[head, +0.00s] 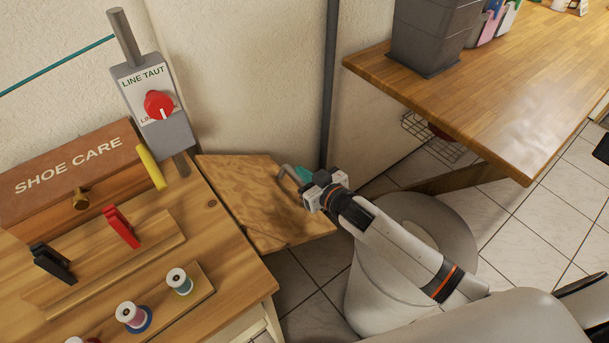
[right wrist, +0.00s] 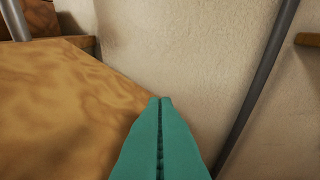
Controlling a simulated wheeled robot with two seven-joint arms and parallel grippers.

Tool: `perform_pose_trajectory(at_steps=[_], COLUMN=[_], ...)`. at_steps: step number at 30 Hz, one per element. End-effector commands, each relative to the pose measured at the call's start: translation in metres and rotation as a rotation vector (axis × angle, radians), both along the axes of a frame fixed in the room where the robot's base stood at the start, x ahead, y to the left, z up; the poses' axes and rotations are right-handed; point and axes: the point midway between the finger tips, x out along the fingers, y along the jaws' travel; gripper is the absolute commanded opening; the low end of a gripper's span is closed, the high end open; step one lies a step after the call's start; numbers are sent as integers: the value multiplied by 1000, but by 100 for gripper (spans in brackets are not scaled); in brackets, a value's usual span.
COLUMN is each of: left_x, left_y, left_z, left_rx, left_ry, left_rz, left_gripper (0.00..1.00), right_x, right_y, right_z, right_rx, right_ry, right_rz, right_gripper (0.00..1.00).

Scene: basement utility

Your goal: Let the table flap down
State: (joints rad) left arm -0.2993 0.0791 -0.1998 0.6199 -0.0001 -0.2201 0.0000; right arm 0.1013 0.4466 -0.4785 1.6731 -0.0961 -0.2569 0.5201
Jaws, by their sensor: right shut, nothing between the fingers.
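The table flap (head: 262,205) is a plywood board beside the right edge of the wooden bench (head: 225,235), against the wall. I cannot tell its exact tilt. It also fills the left of the right wrist view (right wrist: 60,110). A bent grey piece (head: 286,171) shows over its far right part, beside my fingertips; what it joins is hidden. My right gripper (head: 298,175) has teal fingers, pressed together and empty, over the flap's right side near the wall. The fingers also show in the right wrist view (right wrist: 160,135). My left gripper is not in view.
A grey "LINE TAUT" box (head: 155,100) with a red knob stands at the back. A "SHOE CARE" box (head: 70,170), clips and thread spools are on the bench. A white bin (head: 385,285) stands below my right arm. A dark pipe (head: 329,85) runs up the wall; a wooden counter (head: 480,90) is at right.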

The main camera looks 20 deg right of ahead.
Motion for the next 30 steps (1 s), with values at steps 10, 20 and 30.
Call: perform_pose_trajectory(at_steps=[10,20,30], left_x=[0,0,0], left_y=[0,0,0], left_z=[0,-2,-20], left_rx=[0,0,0], left_ry=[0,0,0], left_rz=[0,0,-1], left_gripper=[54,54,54], right_x=[0,-1,-4], right_y=[-1,0,8], right_z=[-12,-16,-55], right_rx=[0,15,175], right_ry=[0,6,67], right_rz=[0,-1,-2], right_gripper=[0,0,0])
